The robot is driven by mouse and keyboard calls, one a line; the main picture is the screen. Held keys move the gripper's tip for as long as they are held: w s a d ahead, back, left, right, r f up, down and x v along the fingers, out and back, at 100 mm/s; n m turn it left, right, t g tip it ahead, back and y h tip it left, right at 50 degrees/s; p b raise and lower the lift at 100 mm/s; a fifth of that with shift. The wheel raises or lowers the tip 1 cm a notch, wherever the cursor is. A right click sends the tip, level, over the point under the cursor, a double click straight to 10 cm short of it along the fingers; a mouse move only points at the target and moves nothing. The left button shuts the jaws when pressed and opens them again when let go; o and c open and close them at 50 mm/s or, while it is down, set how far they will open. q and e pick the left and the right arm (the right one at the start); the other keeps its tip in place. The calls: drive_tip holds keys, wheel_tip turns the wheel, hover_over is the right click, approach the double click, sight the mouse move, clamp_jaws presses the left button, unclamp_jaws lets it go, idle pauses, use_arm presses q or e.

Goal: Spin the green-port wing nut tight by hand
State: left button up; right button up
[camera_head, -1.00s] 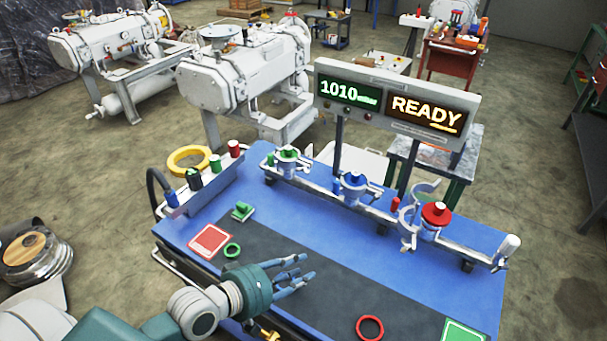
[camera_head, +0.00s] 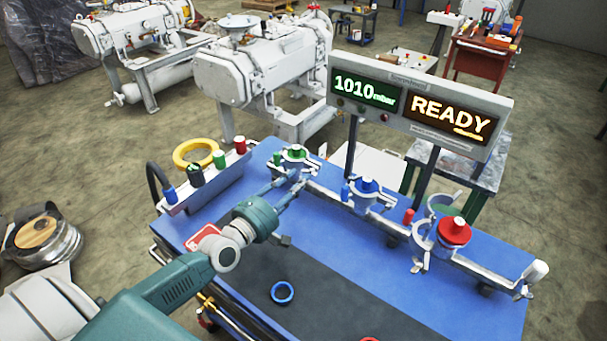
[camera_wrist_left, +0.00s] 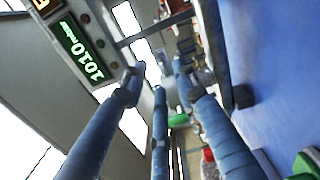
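The green port (camera_head: 294,153) is at the far left end of the silver manifold, with a green cap on top and a metal clamp around it. Its wing nut is too small and too covered by the fingers to make out. My left gripper (camera_head: 290,181) reaches in from the left, its fingers spread at the near side of this port. In the left wrist view the fingers (camera_wrist_left: 158,80) stand apart with nothing clearly held between them, and a small green part (camera_wrist_left: 178,119) shows between two of them. I cannot tell whether a finger touches the clamp. My right gripper is not in view.
Along the manifold stand the blue port (camera_head: 366,187) and the red port (camera_head: 454,232), with an open clamp beside it. A display (camera_head: 415,105) reads 1010 mbar and READY. A blue ring (camera_head: 283,292) lies on the dark mat. A rack of coloured caps (camera_head: 205,180) stands left.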

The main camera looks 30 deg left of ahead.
sight(310, 171)
use_arm(q)
drive_tip(key=w, duration=0.2)
drive_tip(key=shift+w+d, duration=0.25)
drive_tip(key=shift+w, duration=0.3)
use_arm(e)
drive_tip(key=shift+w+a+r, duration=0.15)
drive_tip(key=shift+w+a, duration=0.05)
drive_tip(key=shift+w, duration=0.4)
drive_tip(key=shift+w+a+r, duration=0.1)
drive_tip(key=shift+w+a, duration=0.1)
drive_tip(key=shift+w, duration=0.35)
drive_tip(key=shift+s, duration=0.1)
use_arm(q)
clamp_jaws()
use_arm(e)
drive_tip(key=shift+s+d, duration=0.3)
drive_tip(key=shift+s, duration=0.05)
